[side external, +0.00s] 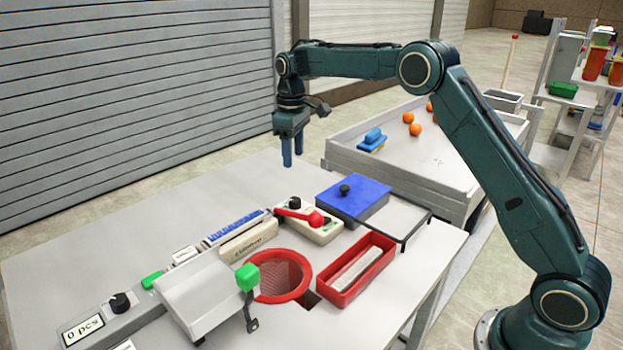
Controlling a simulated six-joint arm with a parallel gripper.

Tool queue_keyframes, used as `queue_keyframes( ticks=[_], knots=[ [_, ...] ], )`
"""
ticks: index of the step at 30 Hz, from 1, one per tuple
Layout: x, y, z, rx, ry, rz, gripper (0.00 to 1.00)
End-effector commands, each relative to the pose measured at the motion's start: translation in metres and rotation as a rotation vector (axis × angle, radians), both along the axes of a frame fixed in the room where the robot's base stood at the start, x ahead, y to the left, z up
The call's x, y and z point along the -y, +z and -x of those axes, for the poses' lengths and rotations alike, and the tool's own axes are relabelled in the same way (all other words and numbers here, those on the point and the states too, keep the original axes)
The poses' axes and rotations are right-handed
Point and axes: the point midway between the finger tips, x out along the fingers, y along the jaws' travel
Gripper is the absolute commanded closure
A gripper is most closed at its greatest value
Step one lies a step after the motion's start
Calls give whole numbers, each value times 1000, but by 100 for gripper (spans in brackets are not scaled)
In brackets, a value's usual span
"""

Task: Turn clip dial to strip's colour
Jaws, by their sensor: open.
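My gripper (292,160) hangs above the far side of the table, pointing down, with its two blue fingers apart and nothing between them. A black knob (120,302) sits on a grey panel with a "0 pcs" display at the near left. Another small black knob (294,203) is on a cream device with a red lever (300,216), below and to the right of my gripper. I cannot tell which knob is the clip dial, nor read either setting. A blue-and-white segmented strip (234,228) lies along the back of the table. My gripper touches none of these.
A blue-lidded box (354,198) stands right of the lever device. A red tray (378,260) holds a whitish bar. A red-rimmed net opening (307,283) and a white tilted tray (200,300) with green ends are nearer. The table's back left is clear.

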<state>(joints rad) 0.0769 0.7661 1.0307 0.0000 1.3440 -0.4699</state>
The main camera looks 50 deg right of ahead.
Motion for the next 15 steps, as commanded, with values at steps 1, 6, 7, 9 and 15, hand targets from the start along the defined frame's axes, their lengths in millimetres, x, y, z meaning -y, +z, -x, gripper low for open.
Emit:
queue_keyframes(
  ticks=[1, 6, 7, 9, 15],
  knots=[
    [0, -4, 0, -2, 0, 0, 48],
    [0, -21, 1, -4, 0, 0, 48],
    [0, -25, 1, -4, 0, -1, 48],
    [0, -35, 1, -5, 0, 0, 48],
    [0, -65, 1, -4, 0, 0, 48]
  ],
)
